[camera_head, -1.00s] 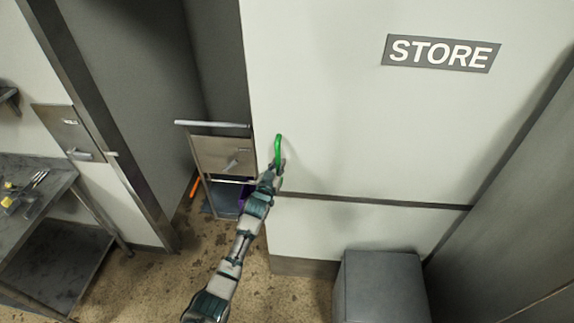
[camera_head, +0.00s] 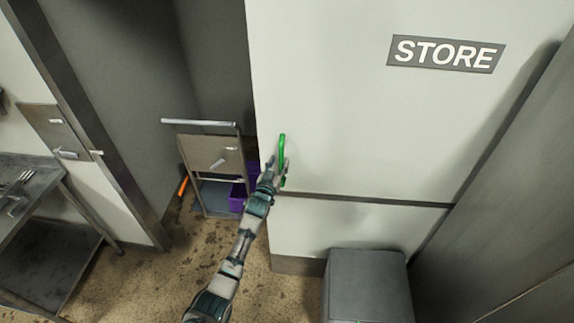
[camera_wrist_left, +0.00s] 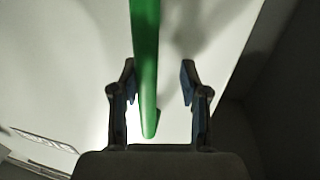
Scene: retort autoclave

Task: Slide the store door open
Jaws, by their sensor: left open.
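The store door (camera_head: 360,120) is a white panel with a grey STORE sign (camera_head: 446,54). It stands partly open, with a gap at its left edge. A green vertical bar handle (camera_head: 282,150) is near that edge; it also shows in the left wrist view (camera_wrist_left: 145,60). My left gripper (camera_head: 277,172) is at the handle's lower end. In the left wrist view its two fingers (camera_wrist_left: 158,85) are open, one on each side of the bar, with a visible gap on the right. Contact with the left finger is unclear. My right gripper is not in view.
A metal trolley (camera_head: 208,150) and a purple crate (camera_head: 238,197) stand in the opening. A grey box (camera_head: 368,285) is on the floor in front of the door's lower part. A steel table (camera_head: 35,190) is at the left. Speckled floor between is clear.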

